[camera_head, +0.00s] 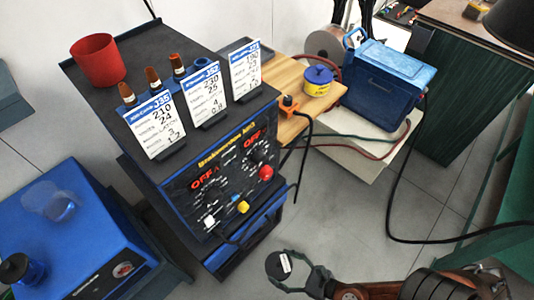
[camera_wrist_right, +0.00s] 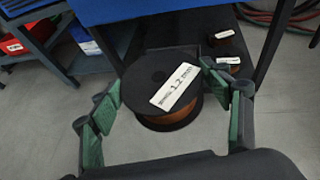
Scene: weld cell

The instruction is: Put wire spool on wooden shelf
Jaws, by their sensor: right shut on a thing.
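The wire spool (camera_head: 277,262) has a black flange with a white label. In the right wrist view it shows copper-coloured wire under the flange (camera_wrist_right: 150,82). My right gripper (camera_head: 287,272) is shut on the spool, with its green-padded fingers (camera_wrist_right: 165,103) at either side of it. The spool is held over the floor, in front of the welding machine. The wooden shelf (camera_head: 289,78) is a pale board beyond the machine, well above the spool in the head view. My left gripper is not in view.
A blue-and-yellow tin (camera_head: 318,82) and an orange-and-black clamp (camera_head: 289,104) are on the shelf. The welding machine (camera_head: 225,165) stands between, with price-like cards on top. A blue toolbox (camera_head: 385,82) is right of the shelf. Cables hang near it. Other spools (camera_wrist_right: 228,62) show low down.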

